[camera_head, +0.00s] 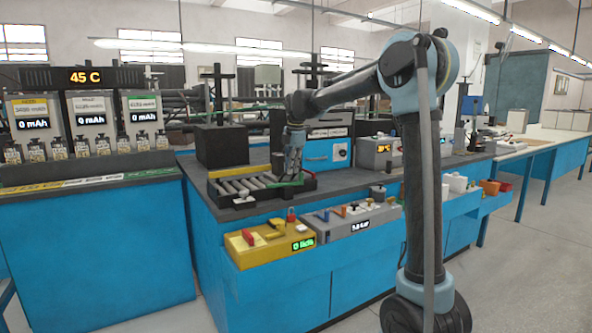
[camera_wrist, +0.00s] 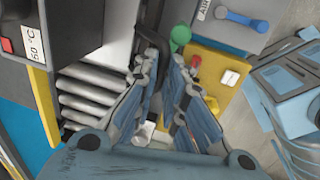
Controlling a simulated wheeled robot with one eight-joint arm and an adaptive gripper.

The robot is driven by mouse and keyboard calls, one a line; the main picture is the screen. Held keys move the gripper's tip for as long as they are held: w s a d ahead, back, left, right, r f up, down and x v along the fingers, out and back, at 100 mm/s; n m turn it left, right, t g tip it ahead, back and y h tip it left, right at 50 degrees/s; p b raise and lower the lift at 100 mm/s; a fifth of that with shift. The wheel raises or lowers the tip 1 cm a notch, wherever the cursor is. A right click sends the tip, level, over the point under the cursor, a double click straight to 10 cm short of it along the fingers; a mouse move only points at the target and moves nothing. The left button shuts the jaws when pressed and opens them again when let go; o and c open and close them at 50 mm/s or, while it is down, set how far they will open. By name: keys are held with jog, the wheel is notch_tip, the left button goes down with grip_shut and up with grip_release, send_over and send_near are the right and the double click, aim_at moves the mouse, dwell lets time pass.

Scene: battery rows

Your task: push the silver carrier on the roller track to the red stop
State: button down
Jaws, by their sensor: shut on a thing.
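The roller track (camera_head: 232,187) lies on the bench, a dark-framed tray with several silver rollers. The rollers also show at the left in the wrist view (camera_wrist: 92,95). My gripper (camera_head: 291,178) is low over the right end of the track, beside a green part (camera_head: 298,181). In the wrist view my gripper (camera_wrist: 165,62) has its fingers close together, with a dark curved bar (camera_wrist: 150,38) at the tips. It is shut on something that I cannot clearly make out. A small silver piece (camera_head: 243,198) sits at the track's front left; I cannot tell whether it is the carrier. I cannot pick out a red stop on the track.
A yellow box (camera_head: 250,250) with red and white parts stands in front of the track. A grey box (camera_head: 350,226) with coloured knobs is to its right. A black block (camera_head: 222,146) and a blue-fronted unit (camera_head: 318,155) stand behind.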

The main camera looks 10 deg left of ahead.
jog(key=shift+w+d, duration=0.25)
jog(key=shift+d, duration=0.05)
jog(key=c, duration=1.7)
grip_release()
jog(key=shift+w+d, duration=0.1)
jog(key=shift+r, duration=0.2)
jog(key=r, duration=0.3)
jog(key=s+r, duration=0.1)
jog(key=r, duration=0.3)
jog(key=d+r, duration=0.1)
jog(key=r, duration=0.3)
jog(key=shift+s+d+r, duration=0.1)
jog(key=shift+s+r, duration=0.05)
jog(key=shift+s, duration=0.2)
